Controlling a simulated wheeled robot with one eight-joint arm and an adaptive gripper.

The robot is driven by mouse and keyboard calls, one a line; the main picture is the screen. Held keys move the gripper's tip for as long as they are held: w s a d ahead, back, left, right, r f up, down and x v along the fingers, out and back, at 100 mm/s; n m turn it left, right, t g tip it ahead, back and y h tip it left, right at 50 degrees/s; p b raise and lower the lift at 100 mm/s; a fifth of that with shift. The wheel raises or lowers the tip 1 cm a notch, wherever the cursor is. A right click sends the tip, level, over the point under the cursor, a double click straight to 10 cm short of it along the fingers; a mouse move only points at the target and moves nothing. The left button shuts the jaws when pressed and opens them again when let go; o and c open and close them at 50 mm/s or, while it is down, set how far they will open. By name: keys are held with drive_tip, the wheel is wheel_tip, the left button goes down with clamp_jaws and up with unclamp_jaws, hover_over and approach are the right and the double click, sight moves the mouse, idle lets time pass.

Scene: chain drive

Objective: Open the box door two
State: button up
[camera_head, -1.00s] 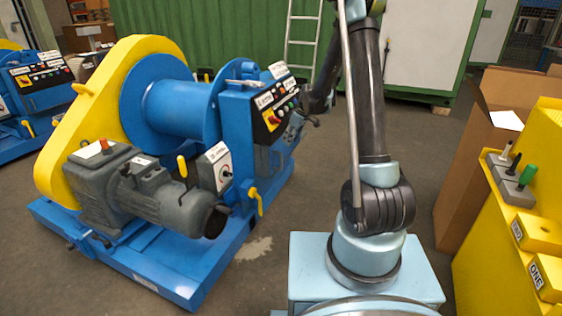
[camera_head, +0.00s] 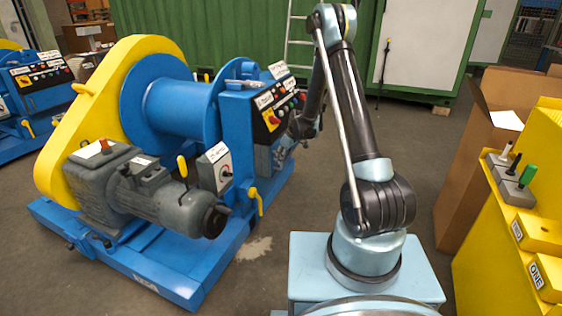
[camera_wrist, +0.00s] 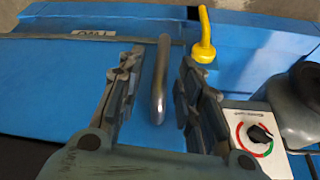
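In the wrist view, a blue panel of the machine (camera_wrist: 45,90) fills most of the picture. A silver bar handle (camera_wrist: 160,85) stands on it. My gripper (camera_wrist: 159,62) is open, with one finger on each side of the bar and a gap visible on both sides. In the head view, the blue machine (camera_head: 235,135) stands left of my arm. My gripper is mostly hidden there beside the machine's control box.
A yellow lever (camera_wrist: 204,40) and a dial knob (camera_wrist: 260,133) lie right of the handle. In the head view, a grey motor (camera_head: 165,200) sits in front of the machine. A yellow box (camera_head: 520,200) and a cardboard box (camera_head: 465,165) stand at the right.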

drive_tip(key=shift+x, duration=0.9)
drive_tip(key=shift+c, duration=0.3)
clamp_jaws()
